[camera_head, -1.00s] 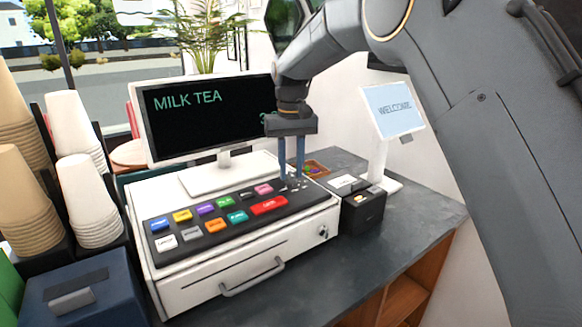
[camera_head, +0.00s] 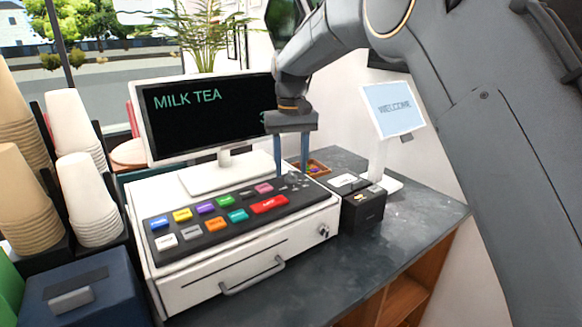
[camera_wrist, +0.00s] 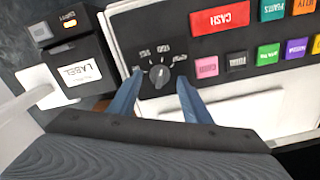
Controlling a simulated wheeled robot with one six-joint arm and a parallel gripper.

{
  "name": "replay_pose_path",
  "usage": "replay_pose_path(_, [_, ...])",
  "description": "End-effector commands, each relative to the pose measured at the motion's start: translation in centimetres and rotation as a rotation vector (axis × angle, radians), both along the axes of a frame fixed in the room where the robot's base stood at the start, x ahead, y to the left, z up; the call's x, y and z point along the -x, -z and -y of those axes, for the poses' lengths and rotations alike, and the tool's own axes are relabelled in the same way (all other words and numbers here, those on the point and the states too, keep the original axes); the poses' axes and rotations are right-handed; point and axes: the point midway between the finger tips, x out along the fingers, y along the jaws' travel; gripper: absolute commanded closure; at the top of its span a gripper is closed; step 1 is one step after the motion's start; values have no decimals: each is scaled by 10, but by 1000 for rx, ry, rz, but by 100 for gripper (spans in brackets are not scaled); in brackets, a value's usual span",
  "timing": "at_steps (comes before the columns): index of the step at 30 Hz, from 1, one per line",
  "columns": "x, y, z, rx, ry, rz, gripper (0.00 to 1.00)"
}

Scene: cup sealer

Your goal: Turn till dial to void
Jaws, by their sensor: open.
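The till dial (camera_wrist: 158,76) is a small dark round knob on the black key panel, ringed by small white labels. In the wrist view a short light mark shows on it, but I cannot surely tell which label it points to. My gripper (camera_wrist: 160,78) is open, with one blue finger on each side of the dial and gaps between. In the head view my gripper (camera_head: 292,173) points down over the right end of the till (camera_head: 240,254). The dial is too small there to make out clearly.
Coloured keys, including a red cash key (camera_wrist: 219,17), lie close to the dial. A black label printer (camera_head: 363,208) stands right of the till. The monitor (camera_head: 210,115) rises behind it, and a welcome screen (camera_head: 394,109) stands farther right.

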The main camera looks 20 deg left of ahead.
Motion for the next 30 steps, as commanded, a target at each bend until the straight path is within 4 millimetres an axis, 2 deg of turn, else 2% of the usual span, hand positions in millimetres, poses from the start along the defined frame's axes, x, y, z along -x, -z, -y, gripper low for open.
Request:
replay_pose_path(9, [-1, -48, -1, -2, 0, 4, 55])
replay_pose_path(15, [0, -69, -1, -1, 0, 3, 55])
replay_pose_path(29, [0, -73, -1, -1, 0, 2, 55])
replay_pose_path(30, [-1, -71, 6, -1, 7, 3, 55])
